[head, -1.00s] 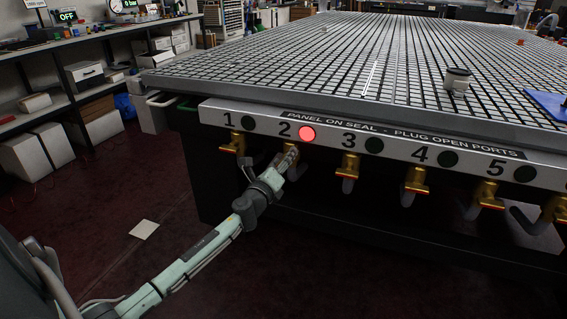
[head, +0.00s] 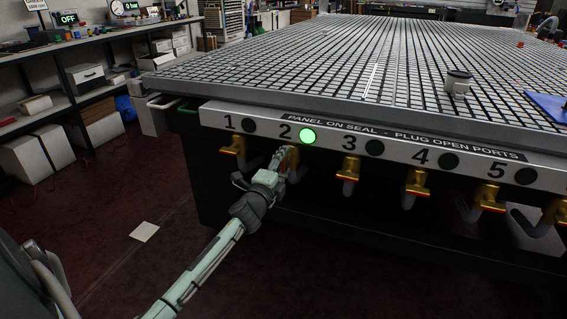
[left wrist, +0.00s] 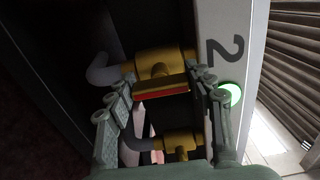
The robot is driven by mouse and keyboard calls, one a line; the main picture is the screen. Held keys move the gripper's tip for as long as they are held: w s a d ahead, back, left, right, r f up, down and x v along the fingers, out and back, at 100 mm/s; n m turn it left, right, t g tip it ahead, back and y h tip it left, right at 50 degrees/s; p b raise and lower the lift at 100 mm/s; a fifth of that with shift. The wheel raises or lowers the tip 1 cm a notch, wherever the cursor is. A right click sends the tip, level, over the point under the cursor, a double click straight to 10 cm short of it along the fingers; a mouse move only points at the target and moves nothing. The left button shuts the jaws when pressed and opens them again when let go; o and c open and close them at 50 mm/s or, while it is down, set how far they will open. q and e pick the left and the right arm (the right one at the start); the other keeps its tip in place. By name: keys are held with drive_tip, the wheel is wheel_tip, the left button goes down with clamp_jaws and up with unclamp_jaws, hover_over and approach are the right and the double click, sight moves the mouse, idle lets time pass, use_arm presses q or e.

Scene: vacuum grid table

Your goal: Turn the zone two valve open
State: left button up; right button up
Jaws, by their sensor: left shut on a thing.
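The zone two valve (head: 293,172) is a brass valve under the front panel (head: 408,152), below the number 2. My left gripper (head: 283,158) is at it from the front and hides part of it. In the left wrist view the brass valve body (left wrist: 158,64) is at the top middle, and its red-edged handle (left wrist: 160,90) lies crosswise between the fingertips (left wrist: 165,86). The left gripper is shut on this handle. The zone two lamp (head: 307,136) is lit green; it also shows in the left wrist view (left wrist: 231,95). My right gripper is not in view.
Similar brass valves stand on both sides, under number 1 (head: 233,150) and number 3 (head: 348,171); their lamps are dark. The grid table top (head: 330,60) is above the panel. The floor in front is clear except for a pale sheet (head: 144,231).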

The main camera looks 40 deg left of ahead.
use_arm(q)
drive_tip(key=shift+n, duration=0.3)
drive_tip(key=o, duration=1.2)
drive_tip(key=shift+c, duration=0.2)
drive_tip(key=v, duration=1.2)
